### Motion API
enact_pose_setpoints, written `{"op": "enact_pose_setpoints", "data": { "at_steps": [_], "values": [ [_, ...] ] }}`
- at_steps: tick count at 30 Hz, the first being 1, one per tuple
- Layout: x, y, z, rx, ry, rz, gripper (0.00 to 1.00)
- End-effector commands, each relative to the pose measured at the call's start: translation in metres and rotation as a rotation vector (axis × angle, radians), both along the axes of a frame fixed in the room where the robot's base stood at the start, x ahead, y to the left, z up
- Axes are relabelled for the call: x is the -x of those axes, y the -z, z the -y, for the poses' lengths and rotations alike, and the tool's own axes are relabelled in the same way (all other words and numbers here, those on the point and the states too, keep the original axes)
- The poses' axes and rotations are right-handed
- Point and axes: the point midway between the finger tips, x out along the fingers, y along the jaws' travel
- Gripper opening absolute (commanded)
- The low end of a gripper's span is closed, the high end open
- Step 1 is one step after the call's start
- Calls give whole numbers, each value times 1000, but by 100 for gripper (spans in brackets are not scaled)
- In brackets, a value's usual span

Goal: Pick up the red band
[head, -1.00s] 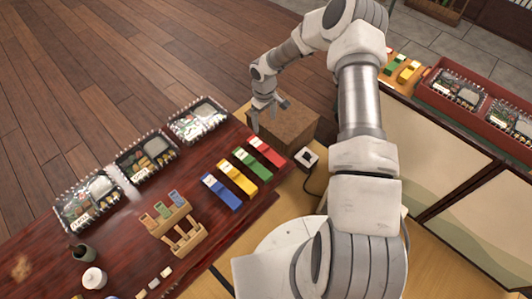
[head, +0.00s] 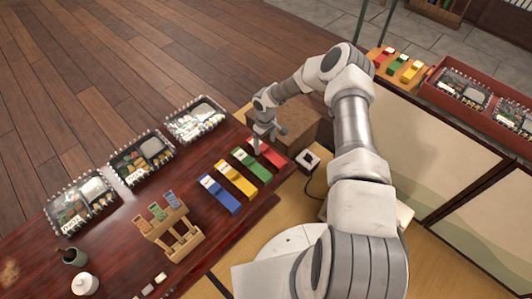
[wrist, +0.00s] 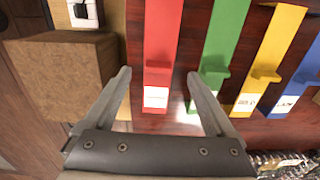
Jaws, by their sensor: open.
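The red band (head: 268,154) lies on the dark red table at the right end of a row of coloured bands. It is a flat strip with a white label at one end, and my gripper partly covers it in the head view. In the wrist view the red band (wrist: 160,50) runs between my two open fingers, its white label nearest me. My gripper (wrist: 162,97) is open and empty above the table, not touching the band as far as I can see. It also shows in the head view (head: 257,150).
Beside it lie a green band (head: 253,163), a yellow band (head: 236,178) and a blue band (head: 219,193). A brown box (head: 290,122) stands just past the table edge. Clear-lidded lunch boxes (head: 142,157) line the far side. A wooden rack (head: 172,232) stands nearer.

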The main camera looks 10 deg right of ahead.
Motion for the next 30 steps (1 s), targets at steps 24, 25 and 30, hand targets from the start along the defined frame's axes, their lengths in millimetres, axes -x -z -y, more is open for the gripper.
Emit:
{"op": "enact_pose_setpoints", "data": {
  "at_steps": [24, 25, 30],
  "values": [
    [-2, 35, 1, 0, -1, 0, 36],
    [-2, 35, 1, 0, -1, 0, 32],
    [-2, 35, 1, -1, -1, 1, 32]
  ]
}}
